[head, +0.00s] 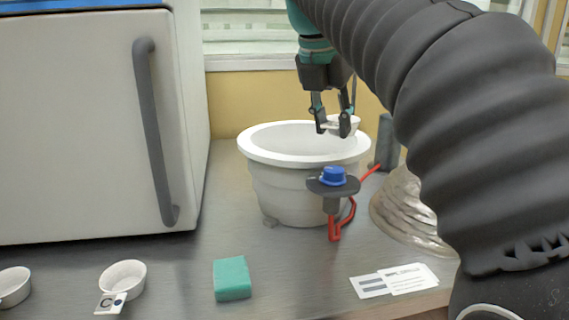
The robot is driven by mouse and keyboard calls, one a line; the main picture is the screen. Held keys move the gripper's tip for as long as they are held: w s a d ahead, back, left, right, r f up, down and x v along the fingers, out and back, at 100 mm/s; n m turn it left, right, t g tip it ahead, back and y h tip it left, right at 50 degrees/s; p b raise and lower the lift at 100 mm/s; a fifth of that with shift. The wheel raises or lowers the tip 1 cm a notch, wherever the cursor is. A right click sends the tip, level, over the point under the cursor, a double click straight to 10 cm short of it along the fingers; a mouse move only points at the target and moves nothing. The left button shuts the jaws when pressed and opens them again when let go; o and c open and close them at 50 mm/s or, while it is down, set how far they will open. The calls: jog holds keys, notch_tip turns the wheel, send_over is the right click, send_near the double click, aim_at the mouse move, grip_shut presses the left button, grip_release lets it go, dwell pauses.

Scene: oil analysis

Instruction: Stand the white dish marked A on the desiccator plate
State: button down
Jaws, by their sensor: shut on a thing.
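My gripper (334,127) is shut on a small white dish (350,121). It holds the dish at about the height of the white desiccator bowl's (283,184) rim, over the right back part of its opening. The fingers hide part of the dish, and no letter A can be made out on it. The desiccator stands on the grey bench with its top open. Its plate is hidden inside, behind the front rim. I cannot tell whether the dish touches anything below it.
A blue-capped valve (333,176) with red tubing stands at the desiccator's front right. A pale ridged dome (403,205) sits to the right, partly behind my arm. A dish (122,276) with a C tag, another dish (13,287), a green block (232,278), cards (405,279) and a white oven (80,120) stand around.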

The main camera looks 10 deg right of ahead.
jog(key=w+a+f, duration=0.3)
jog(key=w+a, duration=0.1)
jog(key=w+a+f, duration=0.2)
jog(key=w, duration=0.1)
jog(key=shift+w+f, duration=0.1)
jog(key=shift+f, duration=0.25)
jog(key=shift+f+b, duration=0.85)
jog(key=shift+f, duration=1.15)
jog(key=shift+f, duration=0.15)
jog(key=c, duration=0.8)
grip_release()
jog(key=p+v, duration=0.2)
jog(key=v, duration=1)
